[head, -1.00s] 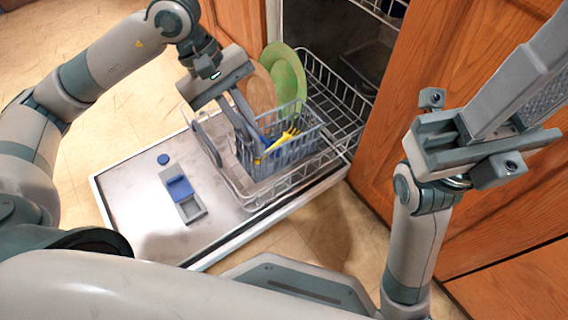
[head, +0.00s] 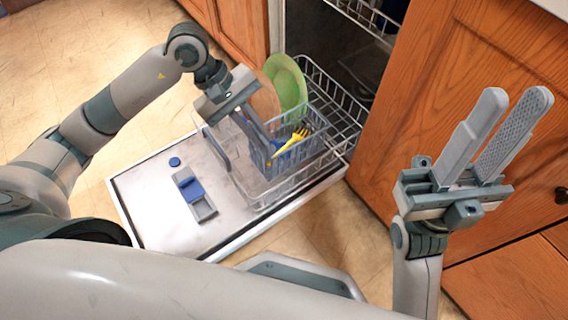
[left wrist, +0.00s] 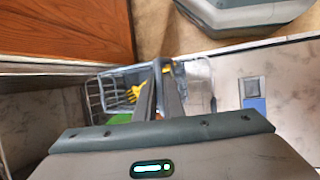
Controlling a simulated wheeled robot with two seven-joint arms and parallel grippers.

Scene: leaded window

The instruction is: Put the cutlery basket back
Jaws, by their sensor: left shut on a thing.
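The blue-grey cutlery basket (head: 298,157) is upright in the front part of the lower dishwasher rack (head: 349,143); whether it rests on the rack floor I cannot tell. It holds a yellow fork (head: 299,133) and some blue and yellow cutlery. My left gripper (head: 266,146) is shut on the basket's near left side, fingers pointing down. In the left wrist view the fingers (left wrist: 160,80) cross the basket, and the yellow fork (left wrist: 134,93) shows beside them. My right gripper (head: 516,97) is open and empty, fingers up, away from the rack.
A green plate (head: 291,84) and a tan plate (head: 264,98) stand in the rack behind the basket. The open dishwasher door (head: 150,200) lies flat under the rack. An upper rack (head: 372,18) is above. Wooden cabinets (head: 440,110) flank the opening.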

